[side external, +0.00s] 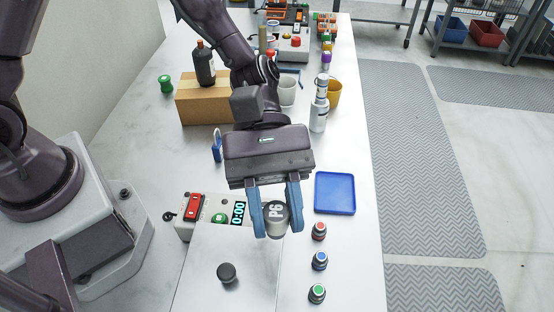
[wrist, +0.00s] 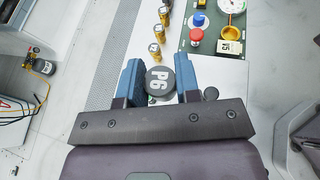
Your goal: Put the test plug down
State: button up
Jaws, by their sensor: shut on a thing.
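The test plug, a dark grey round cap marked P6 (side external: 275,212), sits between the two blue fingers of my gripper (side external: 276,225) in the side external view. In the wrist view, the plug (wrist: 159,81) is also between the fingers of my gripper (wrist: 158,75), its label facing the camera. My gripper is shut on it. It is over the right part of a pale flat-topped box (side external: 215,262), near its far edge. The plug's lower part is hidden, so I cannot tell whether it touches anything beneath.
A black knob (side external: 227,272) stands on the box. A control unit with a red switch (side external: 194,207) and a 0:00 display (side external: 238,213) is behind it. A blue tray (side external: 335,193) lies right; red (side external: 319,230), blue (side external: 320,260) and green (side external: 317,293) buttons stand in front of it.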

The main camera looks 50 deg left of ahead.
aim_at(276, 211)
notch_tip(276, 211, up, 4)
jog(key=shift+r, duration=0.1)
jog(key=a+f+m+g+y, duration=0.7)
jog(key=a+f+m+y, duration=0.3)
jog(key=a+m+y, duration=0.45)
jog(key=w+a+r+m+t+y, duration=0.4)
jog(key=w+a+m+t+y, duration=0.75)
jog(key=m+t, duration=0.55)
jog(key=w+d+r+m+t+h, duration=0.2)
jog(key=w+r+m+t+h, duration=0.3)
jog(key=w+m+t+h, duration=0.4)
jog(key=f, duration=0.7)
jog(key=s+f+y, duration=0.1)
jog(key=f, duration=0.7)
jog(key=f+m+g+y, duration=0.1)
jog(key=f, duration=0.6)
jog(key=shift+s+a+f, duration=0.25)
jog(key=shift+s+f, duration=0.1)
jog(key=shift+f, duration=0.05)
